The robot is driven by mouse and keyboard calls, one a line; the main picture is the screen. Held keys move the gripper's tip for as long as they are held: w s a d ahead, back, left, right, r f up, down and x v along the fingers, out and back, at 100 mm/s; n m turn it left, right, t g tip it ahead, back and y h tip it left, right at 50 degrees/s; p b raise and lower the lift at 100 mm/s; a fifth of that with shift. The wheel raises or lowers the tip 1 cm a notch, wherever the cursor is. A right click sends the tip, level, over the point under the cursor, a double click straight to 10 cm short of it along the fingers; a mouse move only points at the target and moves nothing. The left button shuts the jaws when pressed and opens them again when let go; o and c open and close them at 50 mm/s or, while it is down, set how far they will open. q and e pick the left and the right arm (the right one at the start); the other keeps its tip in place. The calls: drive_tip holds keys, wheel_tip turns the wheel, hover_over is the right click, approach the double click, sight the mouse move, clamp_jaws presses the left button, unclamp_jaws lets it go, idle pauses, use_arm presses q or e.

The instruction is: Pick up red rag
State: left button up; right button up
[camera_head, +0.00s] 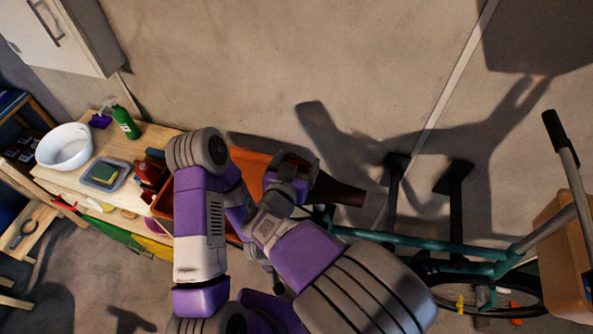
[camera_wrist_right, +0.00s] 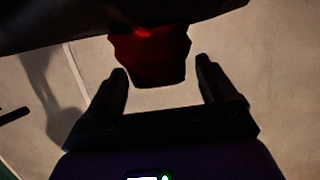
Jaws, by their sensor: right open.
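In the right wrist view a dark red cloth-like piece (camera_wrist_right: 152,62), which looks like the red rag, hangs below a dark edge. It lies between and beyond my right fingertips, and most of it is in shadow. My right gripper (camera_wrist_right: 161,70) is open, with one finger on each side of the piece and a gap visible on both sides.
The orange-brown bin (camera_head: 253,163) stands against the wall. A wooden table (camera_head: 65,180) at left holds a white bowl (camera_head: 64,147), a green bottle (camera_head: 125,122), a grey tray (camera_head: 92,184) and a red item (camera_head: 149,174). A teal bicycle frame (camera_head: 425,243) blocks the right.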

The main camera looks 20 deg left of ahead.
drive_tip(key=shift+c, duration=0.3)
drive_tip(key=c, duration=1)
drive_tip(key=shift+r, duration=0.1)
